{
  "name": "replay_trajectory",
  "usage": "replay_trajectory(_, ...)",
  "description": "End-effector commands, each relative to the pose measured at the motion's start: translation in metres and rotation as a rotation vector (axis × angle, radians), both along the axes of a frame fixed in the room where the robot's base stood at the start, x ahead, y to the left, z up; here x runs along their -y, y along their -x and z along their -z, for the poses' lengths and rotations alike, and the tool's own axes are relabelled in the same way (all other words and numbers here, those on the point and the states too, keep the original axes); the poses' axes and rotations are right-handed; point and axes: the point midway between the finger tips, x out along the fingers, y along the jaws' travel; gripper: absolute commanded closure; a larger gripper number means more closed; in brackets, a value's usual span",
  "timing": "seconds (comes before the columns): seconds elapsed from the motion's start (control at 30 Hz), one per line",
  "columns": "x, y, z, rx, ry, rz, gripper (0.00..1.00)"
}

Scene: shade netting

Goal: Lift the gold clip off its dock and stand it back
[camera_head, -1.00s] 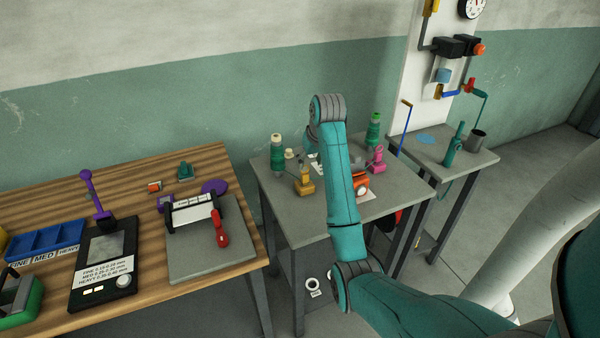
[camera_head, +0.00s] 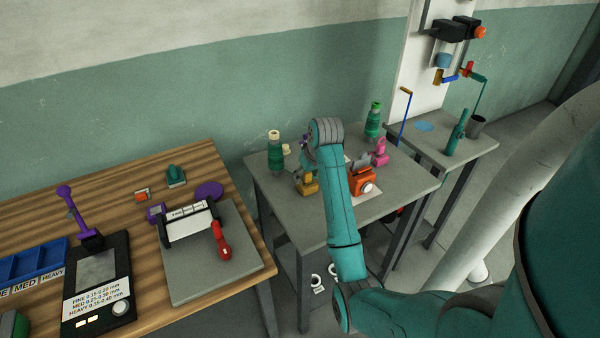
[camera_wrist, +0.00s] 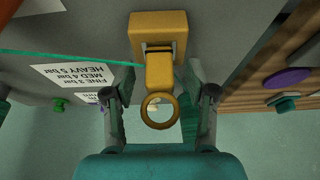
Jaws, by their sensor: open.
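The gold clip (camera_wrist: 159,75) stands in its gold dock (camera_wrist: 150,22) in the wrist view, its ring end toward my gripper. My gripper (camera_wrist: 160,93) is open, with one finger on each side of the clip and a visible gap to both. In the head view the gold dock (camera_head: 308,187) is on the grey middle table, left of the orange device. My arm hides part of the clip and most of my gripper there.
The grey table (camera_head: 290,215) also holds a green spool (camera_head: 275,157), another green spool (camera_head: 373,122), a pink clip (camera_head: 380,155) and an orange device (camera_head: 362,181). A printed card (camera_wrist: 85,80) lies beside the dock. A wooden bench (camera_head: 110,183) is at left.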

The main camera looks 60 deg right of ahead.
Motion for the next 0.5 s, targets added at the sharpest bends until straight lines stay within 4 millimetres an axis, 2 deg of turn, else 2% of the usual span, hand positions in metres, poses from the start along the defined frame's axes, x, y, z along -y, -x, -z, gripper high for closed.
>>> replay_trajectory(0.2,0.0,0.0007,0.001,0.0,0.0,0.0,0.44)
replay_trajectory(0.23,0.0,0.0007,0.001,0.0,0.0,0.0,0.46)
replay_trajectory(0.43,-0.0001,0.0005,0.001,0.0,0.0,0.0,0.96)
replay_trajectory(0.5,-0.0001,0.0005,0.001,0.0,0.0,0.0,0.98)
